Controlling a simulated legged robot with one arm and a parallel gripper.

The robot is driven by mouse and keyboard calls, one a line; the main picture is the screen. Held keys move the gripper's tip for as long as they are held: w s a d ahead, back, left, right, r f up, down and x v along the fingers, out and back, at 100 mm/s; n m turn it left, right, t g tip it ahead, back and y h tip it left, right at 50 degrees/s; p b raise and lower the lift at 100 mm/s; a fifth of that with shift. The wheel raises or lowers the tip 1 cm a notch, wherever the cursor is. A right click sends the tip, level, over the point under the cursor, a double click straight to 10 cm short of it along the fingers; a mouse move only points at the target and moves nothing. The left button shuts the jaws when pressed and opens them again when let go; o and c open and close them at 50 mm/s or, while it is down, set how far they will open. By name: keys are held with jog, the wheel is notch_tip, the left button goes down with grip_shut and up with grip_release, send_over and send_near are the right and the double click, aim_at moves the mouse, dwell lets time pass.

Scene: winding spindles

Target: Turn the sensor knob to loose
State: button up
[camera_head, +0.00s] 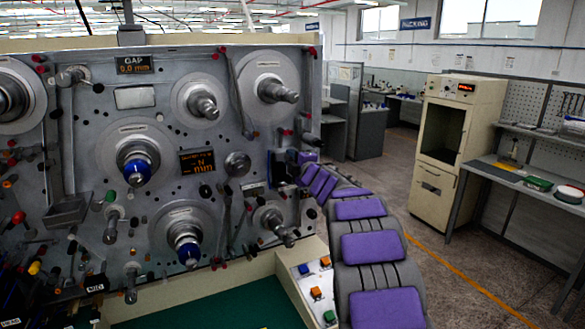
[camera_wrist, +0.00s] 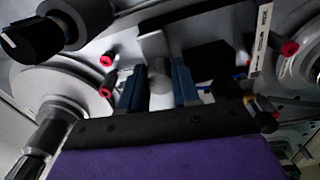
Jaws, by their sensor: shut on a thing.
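A grey cylindrical knob, which fits the sensor knob (camera_wrist: 160,76), stands between the two blue fingers of my gripper (camera_wrist: 158,88) in the wrist view. The fingers are shut on its sides. A pale flat block sits just beyond the knob. In the head view my gripper (camera_head: 284,163) is against the right part of the grey machine panel (camera_head: 225,130), and the knob is hidden there. No loose or tight marking can be read, so I cannot tell the knob's setting.
Spindles crowd the panel, including a blue-tipped one (camera_head: 137,172) and one below my gripper (camera_head: 275,225). Red-tipped pegs (camera_wrist: 107,61) (camera_wrist: 289,47) flank my fingers. A button box (camera_head: 315,290) stands below. Open floor lies right of my arm.

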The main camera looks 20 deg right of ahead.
jog(key=n+b, duration=0.1)
jog(key=n, duration=0.1)
jog(key=f+n+b, duration=0.1)
jog(key=n, duration=0.1)
jog(key=shift+d+f, duration=0.1)
jog(key=shift+n+b, duration=0.8)
jog(key=shift+n, duration=0.4)
jog(key=o, duration=0.8)
jog(key=shift+c, duration=0.2)
jog(key=o, duration=0.3)
jog(key=shift+w+r, duration=0.15)
jog(key=shift+r, duration=0.2)
jog(key=shift+s, duration=0.25)
jog(key=s, duration=1.7)
jog(key=shift+d+b, duration=0.3)
